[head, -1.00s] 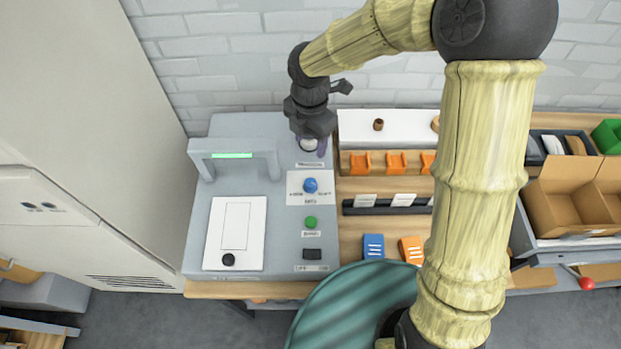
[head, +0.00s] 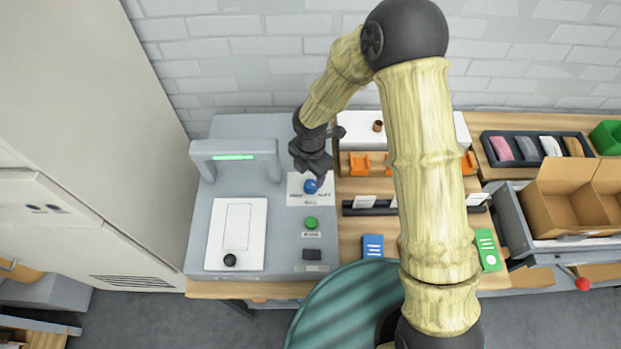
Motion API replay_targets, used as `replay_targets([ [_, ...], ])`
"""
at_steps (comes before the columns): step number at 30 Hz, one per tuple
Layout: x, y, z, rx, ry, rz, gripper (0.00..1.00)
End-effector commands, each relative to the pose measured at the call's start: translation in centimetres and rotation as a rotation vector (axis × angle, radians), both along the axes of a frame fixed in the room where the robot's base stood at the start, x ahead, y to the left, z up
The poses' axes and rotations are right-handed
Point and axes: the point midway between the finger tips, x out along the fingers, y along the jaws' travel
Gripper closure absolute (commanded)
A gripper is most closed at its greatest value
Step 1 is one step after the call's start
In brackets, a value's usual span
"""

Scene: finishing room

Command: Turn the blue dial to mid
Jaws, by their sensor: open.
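The blue dial (head: 311,187) sits on a white label plate (head: 297,199) on the right side of the grey machine (head: 196,240). My gripper (head: 315,178) points down right over the dial, and its fingers hide the dial's upper part. The jaws are open. I cannot tell whether the fingers touch the dial or stand just above it. The dial's pointer and most of the label's lettering are hidden or too small to read.
Below the dial are a green button (head: 310,223) and a black switch (head: 312,254). A black knob (head: 230,260) stands on the white plate (head: 251,228) at left. A grey arch (head: 234,147) with a green light rises left of my gripper. Orange holders (head: 360,164) stand to the right.

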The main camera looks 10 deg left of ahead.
Motion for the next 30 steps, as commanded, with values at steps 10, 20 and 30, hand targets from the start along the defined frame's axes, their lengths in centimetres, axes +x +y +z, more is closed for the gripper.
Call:
replay_targets([
  [10, 0.0, 0.0, -4.0, -0.001, 0.001, 0.001, 0.48],
  [20, 0.0, 0.0, -4.2, 0.000, -0.001, 0.000, 0.56],
  [30, 0.0, 0.0, -4.2, -0.001, -0.001, -0.002, 0.93],
])
